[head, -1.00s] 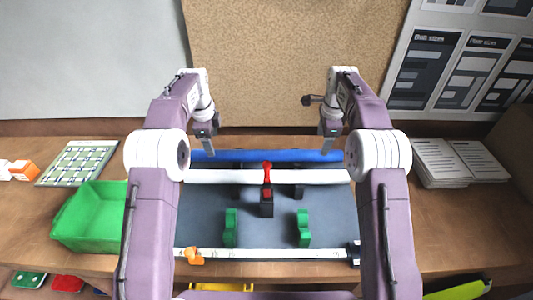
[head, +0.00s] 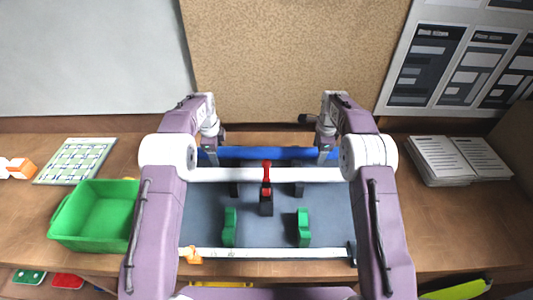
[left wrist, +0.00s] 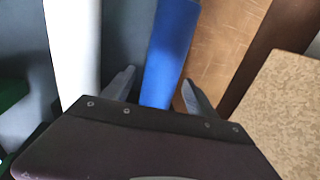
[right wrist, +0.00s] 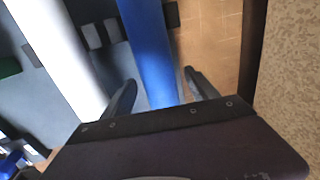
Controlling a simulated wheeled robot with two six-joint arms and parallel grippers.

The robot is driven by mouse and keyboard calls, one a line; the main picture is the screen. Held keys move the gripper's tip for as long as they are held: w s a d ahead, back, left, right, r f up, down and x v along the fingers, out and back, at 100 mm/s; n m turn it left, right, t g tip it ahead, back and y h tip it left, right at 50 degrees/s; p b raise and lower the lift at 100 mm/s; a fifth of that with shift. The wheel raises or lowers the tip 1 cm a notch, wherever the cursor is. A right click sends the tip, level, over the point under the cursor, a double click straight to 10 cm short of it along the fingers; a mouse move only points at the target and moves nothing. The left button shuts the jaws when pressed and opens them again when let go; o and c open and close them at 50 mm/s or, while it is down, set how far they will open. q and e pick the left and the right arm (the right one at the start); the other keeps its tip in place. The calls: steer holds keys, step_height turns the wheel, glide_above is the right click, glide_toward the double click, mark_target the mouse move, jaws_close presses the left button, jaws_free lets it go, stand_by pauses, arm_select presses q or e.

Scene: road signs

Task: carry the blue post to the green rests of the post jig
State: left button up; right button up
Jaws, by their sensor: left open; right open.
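The blue post (head: 265,153) lies across the back of the grey mat (head: 267,228), behind the white post (head: 225,175). My left gripper (head: 211,157) is open at its left part, and my right gripper (head: 323,156) is open at its right part. In the left wrist view the blue post (left wrist: 170,45) runs between the fingers of that gripper (left wrist: 157,85). In the right wrist view it (right wrist: 148,50) also runs between the fingers (right wrist: 159,84). Contact cannot be made out. The two green rests (head: 229,228) and (head: 303,229) stand empty in front of the white post.
A black block with a red clamp (head: 266,192) stands at the middle, by the white post. A thin white bar (head: 270,253) with an orange piece (head: 191,255) lies along the front. A green bin (head: 92,215) stands left; papers (head: 438,160) lie right.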

arm_select(q)
steer(key=shift+s+r, duration=0.1)
arm_select(e)
steer(key=shift+s+r, duration=0.1)
arm_select(q)
steer(key=c, duration=0.3)
arm_select(e)
steer(key=c, duration=0.3)
arm_select(q)
jaws_close()
arm_select(e)
jaws_close()
